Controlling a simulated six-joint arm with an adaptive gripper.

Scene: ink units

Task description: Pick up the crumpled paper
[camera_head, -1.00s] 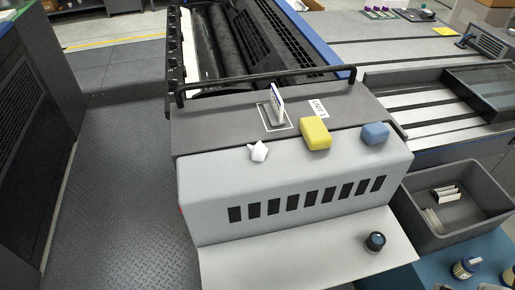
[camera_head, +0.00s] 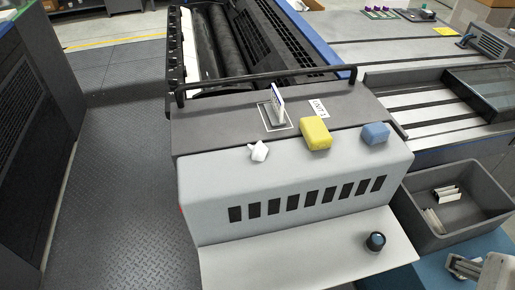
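The crumpled paper (camera_head: 258,151) is a small white wad. It lies on the top of the grey machine unit, near its front edge, left of a yellow block (camera_head: 315,133). My gripper (camera_head: 459,267) shows at the lower right corner as a grey and white shape, partly cut off by the frame edge. It is far to the right of and nearer than the paper. Its fingers are too small and unclear to tell if they are open or shut. Nothing hides the paper.
A blue block (camera_head: 375,133) sits right of the yellow one. An upright white-and-blue piece (camera_head: 277,104) stands in a marked square behind the paper, beside a label (camera_head: 318,107). A black knob (camera_head: 375,242) rises from the front shelf. A grey bin (camera_head: 480,227) stands at right.

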